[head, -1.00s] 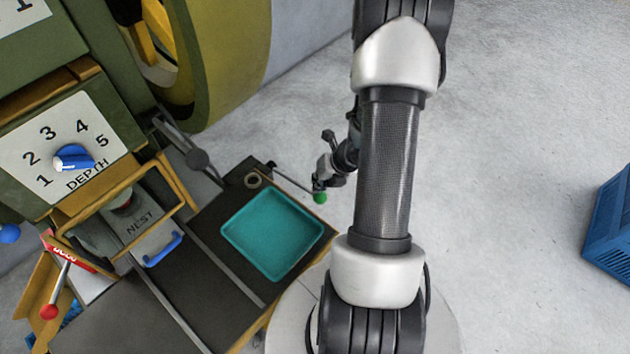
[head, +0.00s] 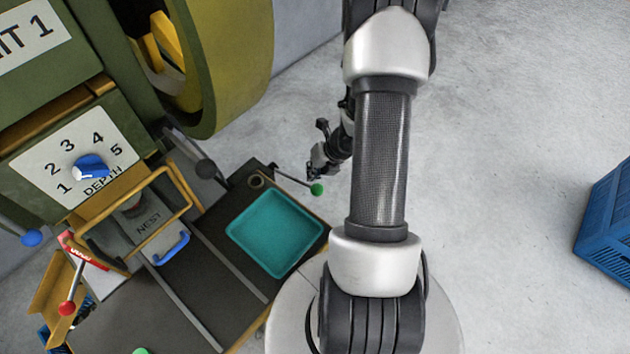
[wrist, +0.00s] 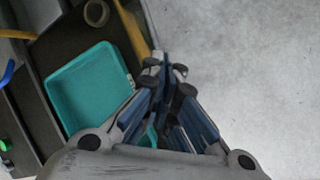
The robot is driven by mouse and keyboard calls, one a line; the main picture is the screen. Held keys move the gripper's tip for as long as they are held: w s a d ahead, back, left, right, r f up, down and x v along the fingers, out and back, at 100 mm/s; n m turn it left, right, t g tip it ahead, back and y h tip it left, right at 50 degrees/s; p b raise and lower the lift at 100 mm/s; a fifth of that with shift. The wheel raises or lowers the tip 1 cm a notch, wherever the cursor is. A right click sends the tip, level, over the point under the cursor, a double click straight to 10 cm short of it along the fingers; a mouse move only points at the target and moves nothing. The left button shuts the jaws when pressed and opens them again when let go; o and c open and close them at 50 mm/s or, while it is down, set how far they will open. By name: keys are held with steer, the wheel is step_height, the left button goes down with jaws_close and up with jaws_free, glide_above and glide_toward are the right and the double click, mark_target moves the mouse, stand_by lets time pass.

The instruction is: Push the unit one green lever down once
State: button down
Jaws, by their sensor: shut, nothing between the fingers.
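The unit one green lever is a thin rod with a green ball end (head: 317,189) in the head view. It sticks out to the right from the back corner of the dark bench, past the teal tray (head: 233,231). My gripper (head: 312,174) is just above the ball in the picture, its fingers closed and empty. Whether it touches the lever cannot be told. In the wrist view the closed fingertips (wrist: 165,66) point past the right side of the tray (wrist: 50,92). I cannot make out the lever's ball there.
The green machine has a DEPTH dial with a blue knob (head: 90,166). A blue handle (head: 172,249) is on the NEST part, and a red-ball lever (head: 67,308) stands at lower left. A blue crate (head: 607,225) is on the floor at right. Open floor lies between.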

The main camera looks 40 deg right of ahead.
steer(key=r+p, duration=0.1)
steer(key=w+r+p, duration=0.1)
steer(key=r+p, duration=0.2)
steer(key=p, duration=0.1)
steer(key=shift+w+a+r, duration=0.1)
steer(key=shift+w+r, duration=0.2)
steer(key=shift+w, duration=0.05)
stand_by(0.3)
stand_by(0.7)
